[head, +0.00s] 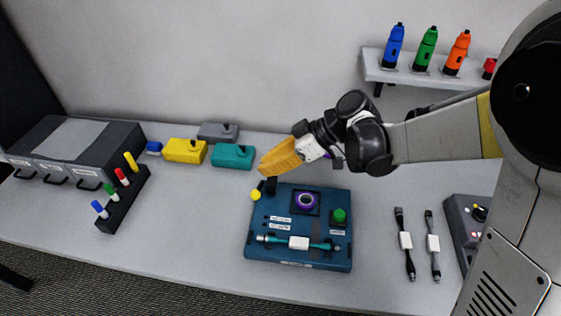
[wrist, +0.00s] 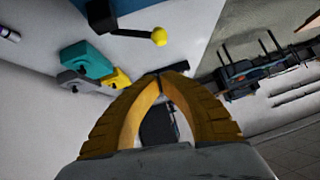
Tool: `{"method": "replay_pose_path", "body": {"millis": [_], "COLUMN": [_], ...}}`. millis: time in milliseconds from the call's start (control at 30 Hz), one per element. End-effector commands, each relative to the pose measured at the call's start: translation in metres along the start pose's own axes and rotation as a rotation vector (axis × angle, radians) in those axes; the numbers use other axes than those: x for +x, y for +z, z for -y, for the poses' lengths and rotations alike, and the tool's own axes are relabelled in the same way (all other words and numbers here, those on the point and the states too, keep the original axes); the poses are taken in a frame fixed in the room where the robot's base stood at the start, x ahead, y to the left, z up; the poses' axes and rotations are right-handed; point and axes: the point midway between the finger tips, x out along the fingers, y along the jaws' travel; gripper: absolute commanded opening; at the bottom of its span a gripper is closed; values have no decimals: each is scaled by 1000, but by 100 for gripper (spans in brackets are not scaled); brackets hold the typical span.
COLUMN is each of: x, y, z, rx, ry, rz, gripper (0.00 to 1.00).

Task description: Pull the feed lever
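The feed lever appears to be the black arm with a yellow ball knob (head: 255,195) at the back left corner of the blue machine (head: 262,220). In the wrist view its yellow knob (wrist: 159,37) sits at the end of a thin rod from a black mount, beyond my fingertips. My gripper (head: 264,172) has yellow fingers and hangs just above and behind the lever, apparently apart from it. In the wrist view the fingertips (wrist: 160,77) meet with nothing between them.
A teal-ended cable (head: 298,243), a purple ring (head: 306,201) and a green button (head: 338,215) are on the machine. Teal (head: 232,155) and yellow (head: 185,150) blocks stand behind left. Two cables (head: 405,243) lie right. The table left of the machine is clear.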

Motion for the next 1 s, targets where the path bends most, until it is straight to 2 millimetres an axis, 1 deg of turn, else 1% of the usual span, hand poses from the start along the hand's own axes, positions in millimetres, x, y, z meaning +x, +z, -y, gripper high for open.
{"method": "replay_pose_path", "body": {"millis": [33,100,200,300,500,1000], "x": [14,27,38,45,51,53], "y": [2,2,15,22,28,30], "z": [0,0,0,0,0,2], "rx": [-3,-2,0,0,0,-20], "ry": [-3,-2,0,0,0,17], "rz": [1,0,0,0,0,0], "gripper": [0,0,0,0,0,0]}}
